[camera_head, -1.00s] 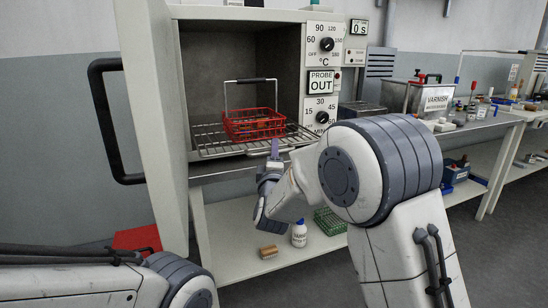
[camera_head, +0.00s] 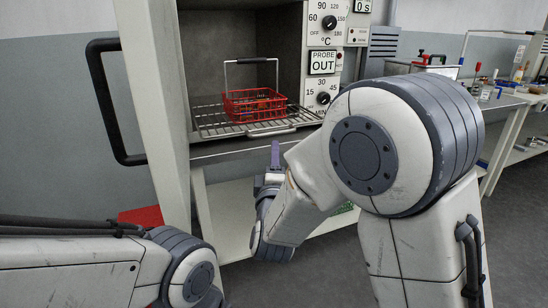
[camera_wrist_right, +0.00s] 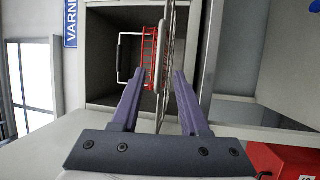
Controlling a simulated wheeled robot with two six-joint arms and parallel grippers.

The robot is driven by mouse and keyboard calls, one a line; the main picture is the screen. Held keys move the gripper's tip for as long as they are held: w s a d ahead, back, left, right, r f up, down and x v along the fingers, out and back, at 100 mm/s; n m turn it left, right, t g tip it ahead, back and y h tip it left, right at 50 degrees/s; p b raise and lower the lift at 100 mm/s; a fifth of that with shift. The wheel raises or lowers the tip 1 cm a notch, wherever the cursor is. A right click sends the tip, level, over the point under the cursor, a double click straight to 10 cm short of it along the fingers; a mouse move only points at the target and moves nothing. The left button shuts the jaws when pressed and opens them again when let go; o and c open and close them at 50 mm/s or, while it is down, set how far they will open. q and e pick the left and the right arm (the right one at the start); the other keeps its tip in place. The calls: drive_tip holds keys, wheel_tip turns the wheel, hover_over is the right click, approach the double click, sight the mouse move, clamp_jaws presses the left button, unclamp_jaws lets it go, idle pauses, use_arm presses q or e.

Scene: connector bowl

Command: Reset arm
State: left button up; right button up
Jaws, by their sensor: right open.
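My right gripper (camera_head: 275,155) is in front of the open oven in the head view, below the rack's front edge, with one purple finger pointing up. In the right wrist view its two fingers (camera_wrist_right: 159,76) are spread apart with nothing held between them. A red wire basket (camera_head: 254,105) with a raised handle sits on the oven's wire rack (camera_head: 215,125). The basket also shows in the right wrist view (camera_wrist_right: 148,50), beyond the fingertips. My left arm enters the head view at bottom left, but its gripper is out of view.
The oven door (camera_head: 150,110) stands open at left, with its black handle (camera_head: 92,100) sticking out. The control panel (camera_head: 324,60) is right of the chamber. A red object (camera_head: 142,216) lies low behind my left arm. A bench with bottles (camera_head: 487,88) is at far right.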

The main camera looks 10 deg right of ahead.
drive_tip(key=s+d+f+m+g+y, duration=0.2)
drive_tip(key=f+m+g, duration=0.15)
drive_tip(key=f, duration=0.25)
drive_tip(key=s+d+f+m+g+y, duration=0.1)
drive_tip(key=s+d+f+m+g, duration=0.15)
drive_tip(key=f+g, duration=0.35)
drive_tip(key=s+d+f+m+g, duration=0.3)
drive_tip(key=s+f+m+g, duration=0.15)
drive_tip(key=s, duration=0.45)
drive_tip(key=s+d+f+m+g, duration=0.3)
drive_tip(key=s+f+m, duration=0.15)
drive_tip(key=s, duration=0.35)
drive_tip(key=s+a+r+n+g, duration=0.1)
drive_tip(key=s+a+r+n, duration=0.25)
drive_tip(key=s+a, duration=0.35)
drive_tip(key=s+a+r+n+g, duration=0.2)
drive_tip(key=s+a+r+n, duration=0.15)
drive_tip(key=s+a, duration=0.3)
wheel_tip(320, 180, up, 26)
drive_tip(key=p, duration=2.7)
drive_tip(key=shift+d, duration=0.4)
drive_tip(key=shift+f, duration=0.1)
